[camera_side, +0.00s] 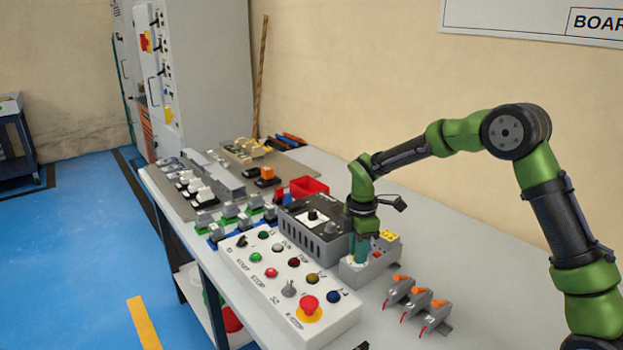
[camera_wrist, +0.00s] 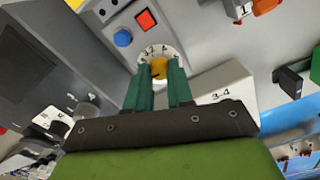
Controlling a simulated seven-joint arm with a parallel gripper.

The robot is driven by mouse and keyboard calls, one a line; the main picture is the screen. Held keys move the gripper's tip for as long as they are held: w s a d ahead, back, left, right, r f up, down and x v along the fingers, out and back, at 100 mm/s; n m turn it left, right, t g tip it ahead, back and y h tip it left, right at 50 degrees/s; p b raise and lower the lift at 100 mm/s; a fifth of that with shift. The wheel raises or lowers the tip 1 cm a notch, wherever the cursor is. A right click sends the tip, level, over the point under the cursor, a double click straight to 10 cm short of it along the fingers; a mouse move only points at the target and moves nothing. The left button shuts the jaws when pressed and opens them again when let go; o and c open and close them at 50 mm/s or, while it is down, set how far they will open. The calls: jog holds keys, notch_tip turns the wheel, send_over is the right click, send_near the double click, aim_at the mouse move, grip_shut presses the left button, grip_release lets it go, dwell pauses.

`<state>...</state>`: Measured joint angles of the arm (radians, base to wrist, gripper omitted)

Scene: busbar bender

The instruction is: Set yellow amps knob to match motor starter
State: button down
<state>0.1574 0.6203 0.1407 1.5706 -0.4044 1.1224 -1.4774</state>
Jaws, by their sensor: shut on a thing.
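The yellow amps knob (camera_wrist: 159,68) sits in a white numbered dial on a light grey device, which I take to be the motor starter (camera_wrist: 195,42). In the wrist view my gripper (camera_wrist: 161,75) has its green fingers on either side of the knob, shut on it. The exact dial setting is too small to read. A blue button (camera_wrist: 122,37) and a red square button (camera_wrist: 146,20) are on the same face. In the side view my gripper (camera_side: 359,256) points down at the grey device (camera_side: 378,264), and the knob is hidden there.
A dark grey box with a black knob (camera_side: 312,215) stands just left of the device. A white control panel (camera_side: 290,285) with coloured buttons lies in front. Several grey clips with orange levers (camera_side: 418,300) lie to the right.

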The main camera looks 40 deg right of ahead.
jog(key=m, duration=0.4)
jog(key=shift+r, duration=0.1)
jog(key=m, duration=0.8)
jog(key=shift+m, duration=2.1)
jog(key=c, duration=1)
grip_release()
notch_tip(320, 180, up, 17)
